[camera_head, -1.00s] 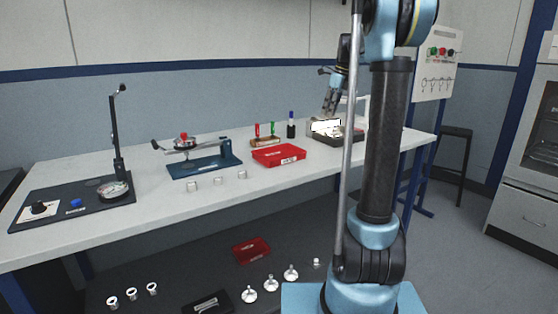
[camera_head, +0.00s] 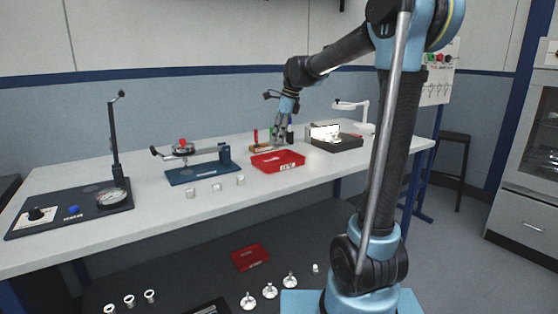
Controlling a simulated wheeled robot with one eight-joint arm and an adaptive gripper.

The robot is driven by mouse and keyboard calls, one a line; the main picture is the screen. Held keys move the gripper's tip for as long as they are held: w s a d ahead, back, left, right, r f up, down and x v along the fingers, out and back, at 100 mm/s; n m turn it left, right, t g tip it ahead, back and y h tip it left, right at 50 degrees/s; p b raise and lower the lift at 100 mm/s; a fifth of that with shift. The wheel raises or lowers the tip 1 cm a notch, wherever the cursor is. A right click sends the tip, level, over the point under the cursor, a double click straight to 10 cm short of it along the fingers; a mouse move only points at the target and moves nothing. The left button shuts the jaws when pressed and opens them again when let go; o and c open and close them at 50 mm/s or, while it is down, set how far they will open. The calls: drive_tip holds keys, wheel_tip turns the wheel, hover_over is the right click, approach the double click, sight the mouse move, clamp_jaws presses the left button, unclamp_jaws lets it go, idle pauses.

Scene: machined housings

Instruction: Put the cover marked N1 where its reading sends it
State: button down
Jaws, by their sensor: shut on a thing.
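My gripper (camera_head: 282,142) is above the back edge of the red bench tray (camera_head: 262,164), close in front of the pen rack. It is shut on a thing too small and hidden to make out. No N1 mark can be read anywhere. Three small pale metal parts (camera_head: 216,187) stand in a row at the front of the bench. A blue fixture (camera_head: 200,174) carries a red-knobbed round part (camera_head: 183,147).
A black board (camera_head: 70,220) with a dial (camera_head: 109,197) and upright post lies at the left. A dark tray (camera_head: 345,145) and bright panel (camera_head: 324,131) stand right of my gripper. Another red tray (camera_head: 250,257) is on the shelf.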

drive_tip(key=shift+f, duration=3.85)
drive_tip(key=c, duration=1.4)
unclamp_jaws()
drive_tip(key=shift+c, duration=0.2)
drive_tip(key=v, duration=1.2)
drive_tip(key=shift+s, duration=0.1)
drive_tip(key=s+d+f+n+h, duration=0.1)
drive_tip(key=s+d+f+n, duration=0.5)
drive_tip(key=s+f, duration=0.2)
drive_tip(key=s+d+f+n+t+h, duration=0.1)
drive_tip(key=s+d+f+n, duration=0.5)
drive_tip(key=s, duration=0.7)
drive_tip(key=s+d+f+n+h, duration=0.1)
drive_tip(key=s+d+f+n, duration=0.5)
drive_tip(key=s+f+n, duration=0.2)
wheel_tip(320, 180, down, 3)
drive_tip(key=shift+s+d+t, duration=0.2)
drive_tip(key=shift+s+t, duration=0.2)
drive_tip(key=shift+s, duration=0.75)
